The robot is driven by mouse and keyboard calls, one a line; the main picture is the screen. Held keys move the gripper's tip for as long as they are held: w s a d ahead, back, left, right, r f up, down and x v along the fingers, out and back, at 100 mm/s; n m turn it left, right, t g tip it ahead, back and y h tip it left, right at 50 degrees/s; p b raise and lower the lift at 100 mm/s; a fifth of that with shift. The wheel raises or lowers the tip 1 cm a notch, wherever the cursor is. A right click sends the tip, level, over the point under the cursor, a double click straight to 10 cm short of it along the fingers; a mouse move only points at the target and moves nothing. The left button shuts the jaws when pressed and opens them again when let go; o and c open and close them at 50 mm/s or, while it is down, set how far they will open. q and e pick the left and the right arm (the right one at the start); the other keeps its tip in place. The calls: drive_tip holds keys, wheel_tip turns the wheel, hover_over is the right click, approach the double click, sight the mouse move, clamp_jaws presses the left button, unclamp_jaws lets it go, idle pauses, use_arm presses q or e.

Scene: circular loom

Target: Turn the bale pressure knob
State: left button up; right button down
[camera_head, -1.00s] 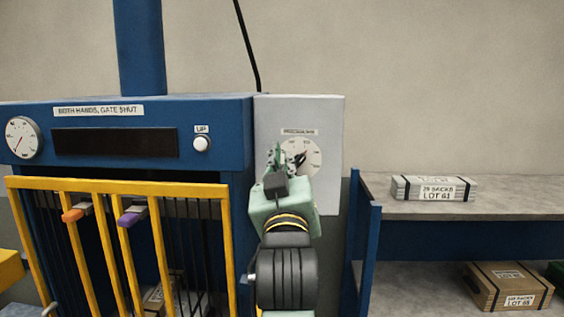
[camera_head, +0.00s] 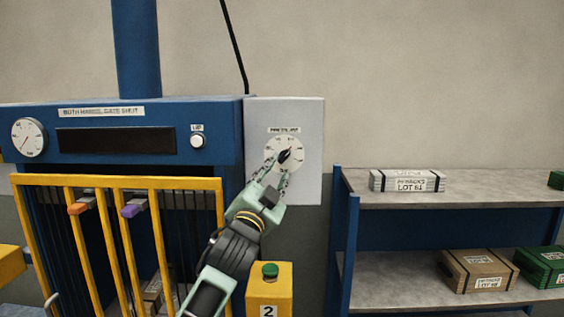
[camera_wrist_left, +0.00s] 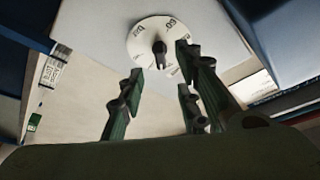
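The bale pressure knob (camera_head: 284,156) is a small black pointer knob on a round white dial (camera_head: 292,149) on the grey panel (camera_head: 309,187), under a "PRESSURE" label. My left gripper (camera_head: 277,171) is in front of the dial, just below the knob, with its fingers spread and pointing up at it. In the left wrist view the knob (camera_wrist_left: 159,51) stands beyond the open fingertips (camera_wrist_left: 160,75), with nothing between them. Whether any fingertip touches the dial cannot be told. My right gripper does not show.
A blue press with a yellow barred gate (camera_head: 120,182) stands left of the panel. A yellow post (camera_head: 269,291) with a green button is below my left gripper. A shelf (camera_head: 470,193) with bundled sacks (camera_head: 407,181) is at right.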

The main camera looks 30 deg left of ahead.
sight(283, 159)
use_arm(q)
drive_tip(key=p+x, duration=0.1)
drive_tip(key=x, duration=0.4)
drive_tip(key=shift+w+r, duration=0.1)
drive_tip(key=shift+r, duration=0.05)
drive_tip(key=shift+w+a+r+p, duration=0.1)
drive_tip(key=shift+w+a+p, duration=0.1)
drive_tip(key=shift+w+p, duration=0.3)
drive_tip(key=shift+w, duration=0.1)
drive_tip(key=shift+c, duration=0.3)
drive_tip(key=c, duration=0.7)
clamp_jaws()
